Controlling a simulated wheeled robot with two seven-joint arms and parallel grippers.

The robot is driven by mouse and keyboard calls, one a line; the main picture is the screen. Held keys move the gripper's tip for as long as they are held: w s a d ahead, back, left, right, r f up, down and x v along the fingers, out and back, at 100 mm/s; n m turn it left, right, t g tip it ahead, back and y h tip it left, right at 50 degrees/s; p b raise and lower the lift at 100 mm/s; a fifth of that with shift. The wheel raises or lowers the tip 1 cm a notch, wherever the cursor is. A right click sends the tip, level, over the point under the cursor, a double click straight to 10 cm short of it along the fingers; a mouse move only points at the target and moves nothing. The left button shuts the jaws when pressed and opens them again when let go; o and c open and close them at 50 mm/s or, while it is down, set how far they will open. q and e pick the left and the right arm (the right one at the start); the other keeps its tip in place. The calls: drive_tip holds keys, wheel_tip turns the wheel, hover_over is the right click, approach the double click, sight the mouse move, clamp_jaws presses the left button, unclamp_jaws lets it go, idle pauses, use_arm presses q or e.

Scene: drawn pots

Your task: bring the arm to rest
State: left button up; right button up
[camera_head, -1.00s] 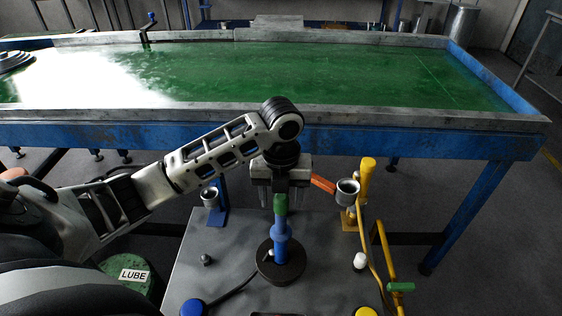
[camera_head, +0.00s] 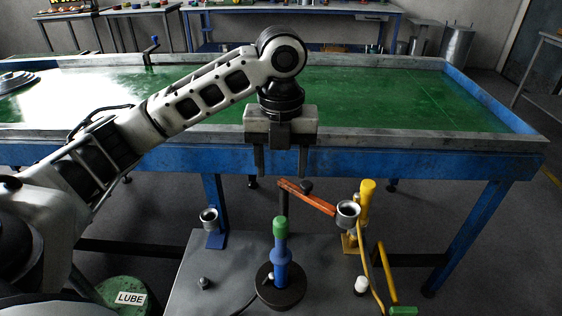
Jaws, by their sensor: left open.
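My left arm comes in from the left and reaches over the front edge of the green table. My left gripper (camera_head: 281,172) points down with its two fingers apart and nothing between them. It hangs in front of the table's blue front rail in the picture, above the grey stand plate. A blue post with a green top (camera_head: 281,252) stands upright on a round dark base below the gripper, apart from it. My right gripper does not show.
A green LUBE drum (camera_head: 124,296) is at lower left. The green table (camera_head: 400,95) lies behind.

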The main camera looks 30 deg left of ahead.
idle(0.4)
use_arm(q)
drive_tip(key=s+d+f+n+t+h, duration=0.1)
drive_tip(key=s+d+f+n+h, duration=0.1)
drive_tip(key=s+d+f+n, duration=0.35)
drive_tip(key=s+d+f+n+t+h, duration=0.1)
drive_tip(key=s+d+f+n, duration=0.1)
drive_tip(key=d+f+n, duration=0.65)
drive_tip(key=s+a+f+n+t+y, duration=0.1)
drive_tip(key=s+a+f+n, duration=0.25)
drive_tip(key=s+n, duration=0.3)
drive_tip(key=s+a+f+n+y, duration=0.2)
drive_tip(key=s+a+f+n, duration=0.1)
drive_tip(key=s+a+n, duration=0.3)
drive_tip(key=w+d+f+t+h, duration=0.2)
drive_tip(key=w+d+f+t, duration=0.4)
drive_tip(key=f, duration=0.4)
drive_tip(key=shift+w+t+h, duration=0.3)
drive_tip(key=shift+w+t, duration=0.15)
drive_tip(key=shift+t, duration=0.05)
drive_tip(key=shift+n, duration=0.25)
